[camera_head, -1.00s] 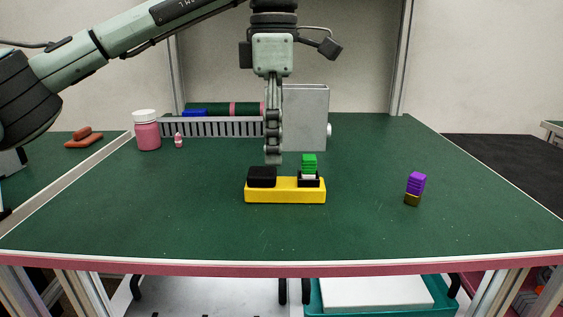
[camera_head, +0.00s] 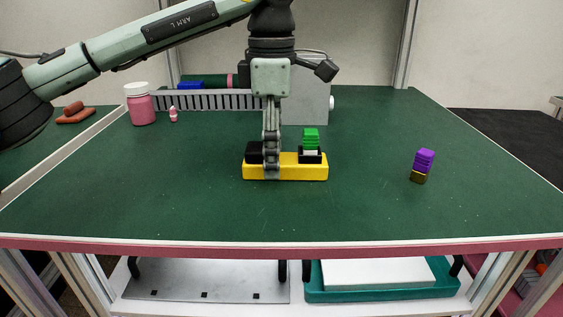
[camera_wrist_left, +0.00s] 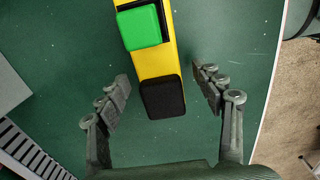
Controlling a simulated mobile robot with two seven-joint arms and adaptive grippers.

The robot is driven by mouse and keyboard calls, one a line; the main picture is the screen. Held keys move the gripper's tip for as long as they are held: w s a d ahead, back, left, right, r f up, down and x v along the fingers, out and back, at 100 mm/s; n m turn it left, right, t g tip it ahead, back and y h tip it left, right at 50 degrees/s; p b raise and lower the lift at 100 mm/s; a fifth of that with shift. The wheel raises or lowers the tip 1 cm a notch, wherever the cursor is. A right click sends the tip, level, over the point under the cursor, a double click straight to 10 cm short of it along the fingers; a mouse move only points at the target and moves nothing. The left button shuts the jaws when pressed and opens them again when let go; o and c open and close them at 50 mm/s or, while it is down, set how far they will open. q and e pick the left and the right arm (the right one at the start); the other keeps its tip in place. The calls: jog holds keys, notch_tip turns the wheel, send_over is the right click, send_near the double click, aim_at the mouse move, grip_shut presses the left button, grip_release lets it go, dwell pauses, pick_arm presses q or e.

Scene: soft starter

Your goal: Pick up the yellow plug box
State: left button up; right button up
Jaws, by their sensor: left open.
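The yellow plug box (camera_head: 290,172) lies lengthwise across the green table, with a black block on its left part and a green piece (camera_head: 311,138) in a black holder on its right part. My left gripper (camera_head: 271,176) points down at the box, and its fingers cover part of the front left of it. In the left wrist view the yellow box (camera_wrist_left: 151,62) runs between the two open fingers of the left gripper (camera_wrist_left: 164,92), with the black block (camera_wrist_left: 162,98) nearest. A gap shows on both sides. My right gripper is not seen.
A purple block on a dark yellow base (camera_head: 423,165) stands to the right. A pink jar (camera_head: 141,108), a small pink bottle (camera_head: 173,115), a grey slotted rail (camera_head: 215,101) and a grey box (camera_head: 307,105) stand behind. The table front is clear.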

pick_arm(q)
jog(key=c, duration=1.5)
jog(key=shift+r, duration=0.1)
jog(key=shift+r, duration=0.1)
